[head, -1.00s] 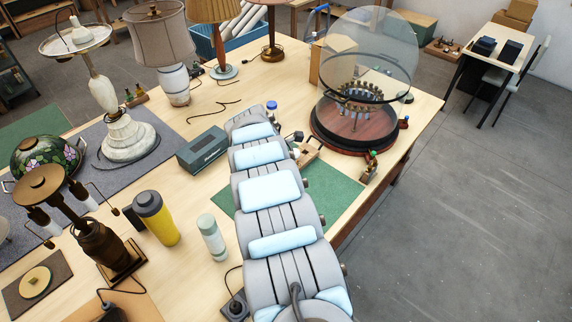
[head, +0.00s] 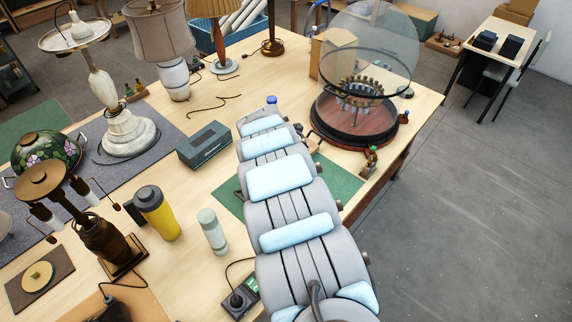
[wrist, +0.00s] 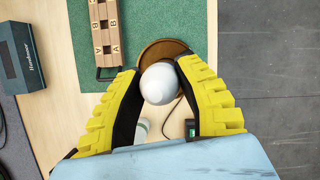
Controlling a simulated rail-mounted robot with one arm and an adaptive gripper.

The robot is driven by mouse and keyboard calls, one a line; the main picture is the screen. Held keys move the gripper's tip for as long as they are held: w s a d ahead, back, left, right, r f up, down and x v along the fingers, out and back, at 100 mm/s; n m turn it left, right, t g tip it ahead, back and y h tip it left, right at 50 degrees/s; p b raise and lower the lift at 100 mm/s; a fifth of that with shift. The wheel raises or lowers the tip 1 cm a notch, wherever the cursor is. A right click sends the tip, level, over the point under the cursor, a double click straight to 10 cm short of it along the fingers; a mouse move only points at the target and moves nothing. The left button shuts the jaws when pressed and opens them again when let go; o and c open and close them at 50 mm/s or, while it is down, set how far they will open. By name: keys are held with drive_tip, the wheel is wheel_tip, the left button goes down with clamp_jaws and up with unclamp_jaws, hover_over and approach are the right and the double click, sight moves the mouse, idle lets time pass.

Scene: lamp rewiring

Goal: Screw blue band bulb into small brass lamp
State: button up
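In the wrist view my gripper (wrist: 157,68) has its two yellow fingers around a white round bulb (wrist: 160,84). The dark finger pads appear to touch both of its sides. No blue band shows on the part of the bulb that faces the camera. A round brown and brass-coloured disc (wrist: 153,51) lies directly behind the bulb, partly covered by it; it may be the small brass lamp's base. Whether the bulb touches a socket is hidden. In the head view my arm hides the gripper, the bulb and the small lamp.
A lettered wooden block rack (wrist: 106,29) lies on the green mat (wrist: 80,62), left of the fingers. A dark box (head: 204,144) stands left of my arm. A glass-domed stand (head: 362,128) is to the right. A bottle (head: 212,231) and yellow tumbler (head: 158,215) stand front left.

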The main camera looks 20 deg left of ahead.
drive_tip(key=shift+f+m+b, duration=0.35)
drive_tip(key=shift+m+b, duration=0.05)
drive_tip(key=shift+b, duration=0.65)
clamp_jaws()
drive_tip(key=m+h+b, duration=0.1)
drive_tip(key=m+b, duration=0.2)
drive_tip(key=b, duration=0.2)
drive_tip(key=m+g+h+b, duration=0.1)
drive_tip(key=m+b, duration=0.2)
drive_tip(key=b, duration=0.2)
drive_tip(key=shift+a+f, duration=0.1)
drive_tip(key=shift+f, duration=0.05)
drive_tip(key=shift+a+r, duration=0.1)
drive_tip(key=shift+r, duration=0.15)
drive_tip(key=shift+d+r+m+g+h+b, duration=0.1)
drive_tip(key=shift+d+m+g+h+b, duration=0.15)
drive_tip(key=shift+m+b, duration=0.35)
drive_tip(key=o, duration=1.5)
unclamp_jaws()
drive_tip(key=shift+r, duration=0.1)
